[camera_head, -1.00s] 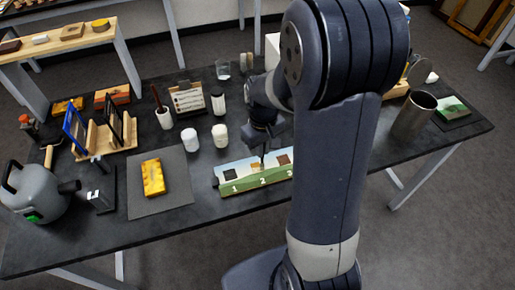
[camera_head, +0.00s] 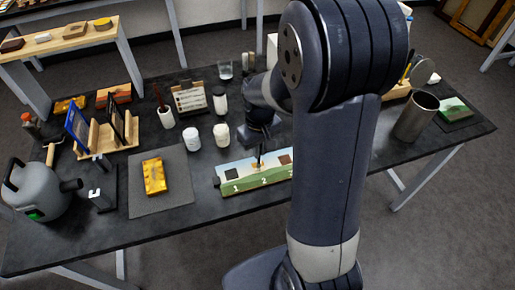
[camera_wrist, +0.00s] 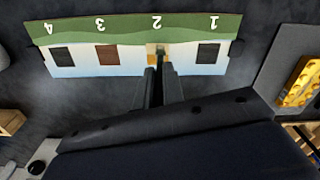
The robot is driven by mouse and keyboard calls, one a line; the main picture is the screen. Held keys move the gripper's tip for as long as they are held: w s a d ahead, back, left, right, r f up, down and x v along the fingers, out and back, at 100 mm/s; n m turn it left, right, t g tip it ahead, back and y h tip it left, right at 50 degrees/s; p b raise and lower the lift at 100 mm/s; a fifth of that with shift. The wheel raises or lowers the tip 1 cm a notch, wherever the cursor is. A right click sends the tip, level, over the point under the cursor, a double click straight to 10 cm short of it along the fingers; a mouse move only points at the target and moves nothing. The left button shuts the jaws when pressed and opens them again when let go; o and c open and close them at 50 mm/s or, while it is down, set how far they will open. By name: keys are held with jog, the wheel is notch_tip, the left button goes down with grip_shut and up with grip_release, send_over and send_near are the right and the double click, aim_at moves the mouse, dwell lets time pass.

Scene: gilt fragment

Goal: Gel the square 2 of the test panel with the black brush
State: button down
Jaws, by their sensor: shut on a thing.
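The test panel (camera_head: 227,189) lies on the dark table, with numbers on a green strip and a pale strip of squares. The wrist view shows the panel (camera_wrist: 75,28) upside down, numbered 1 to 4. Square 2 (camera_wrist: 151,50) is golden-tan and partly covered; squares 1 and 4 are dark, square 3 brown. My gripper (camera_wrist: 158,84) is shut on a thin dark tool, the black brush (camera_wrist: 161,56), whose end is over square 2. I cannot tell whether it touches. In the head view my gripper (camera_head: 261,141) is above the panel, partly hidden by my arm.
Two white jars (camera_head: 191,138) stand left of my gripper. A grey mat (camera_head: 180,203) with a yellow block (camera_head: 154,176) lies left of the panel. A grey kettle (camera_head: 38,190) is at far left, a metal cylinder (camera_head: 415,117) at right. My arm hides the panel's right end.

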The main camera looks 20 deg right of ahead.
jog(key=shift+a+f, duration=0.1)
jog(key=shift+a, duration=0.3)
dwell(0.6)
jog(key=shift+d, duration=0.1)
dwell(1.1)
jog(key=shift+r, duration=0.25)
notch_tip(320, 180, up, 4)
jog(key=p, duration=0.3)
jog(key=shift+f, duration=0.1)
